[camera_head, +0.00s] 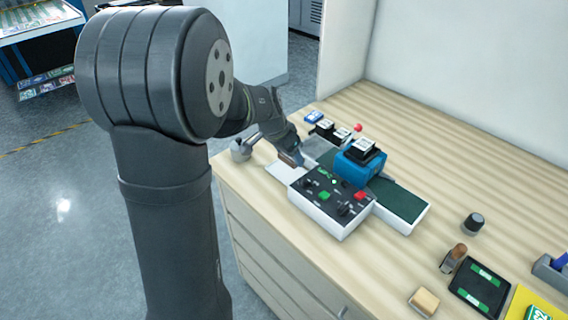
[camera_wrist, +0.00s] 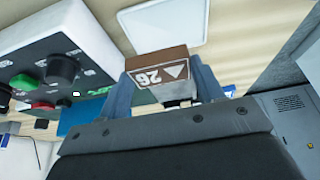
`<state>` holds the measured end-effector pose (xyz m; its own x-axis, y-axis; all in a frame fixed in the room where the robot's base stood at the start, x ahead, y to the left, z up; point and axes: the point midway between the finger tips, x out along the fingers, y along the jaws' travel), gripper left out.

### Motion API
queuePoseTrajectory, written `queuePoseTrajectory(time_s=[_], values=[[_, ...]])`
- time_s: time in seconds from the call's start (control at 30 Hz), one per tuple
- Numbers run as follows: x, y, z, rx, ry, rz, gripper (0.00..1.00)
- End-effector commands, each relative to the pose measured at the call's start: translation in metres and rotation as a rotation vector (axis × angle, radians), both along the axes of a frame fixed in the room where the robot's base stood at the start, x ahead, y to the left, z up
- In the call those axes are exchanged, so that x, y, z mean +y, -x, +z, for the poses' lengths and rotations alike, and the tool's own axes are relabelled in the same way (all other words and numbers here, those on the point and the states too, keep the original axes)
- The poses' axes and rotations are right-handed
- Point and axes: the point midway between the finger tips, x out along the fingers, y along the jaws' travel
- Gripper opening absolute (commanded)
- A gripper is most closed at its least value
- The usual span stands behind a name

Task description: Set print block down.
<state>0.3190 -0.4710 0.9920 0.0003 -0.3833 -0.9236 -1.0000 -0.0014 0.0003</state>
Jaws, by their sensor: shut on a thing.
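In the head view my gripper (camera_head: 290,154) is low at the left end of the machine, near the white plate (camera_head: 281,171). The block (camera_head: 291,159) shows there only as a small brown patch, mostly hidden by the gripper.
A control box (camera_head: 318,207) with green and red buttons stands close right of my gripper. Behind it are a blue unit (camera_head: 352,169) and a green belt (camera_head: 408,201). A grey lever fitting (camera_head: 241,151) stands left.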

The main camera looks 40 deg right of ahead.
Motion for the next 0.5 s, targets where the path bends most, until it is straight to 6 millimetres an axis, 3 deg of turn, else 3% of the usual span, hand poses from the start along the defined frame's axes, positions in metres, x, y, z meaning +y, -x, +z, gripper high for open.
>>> queuePoseTrajectory(time_s=[0.17, 0.5], values=[[0.001, -0.016, -0.010, 0.000, -0.001, 0.001, 0.39], [0.001, -0.017, -0.048, 0.001, -0.002, 0.000, 0.39]])
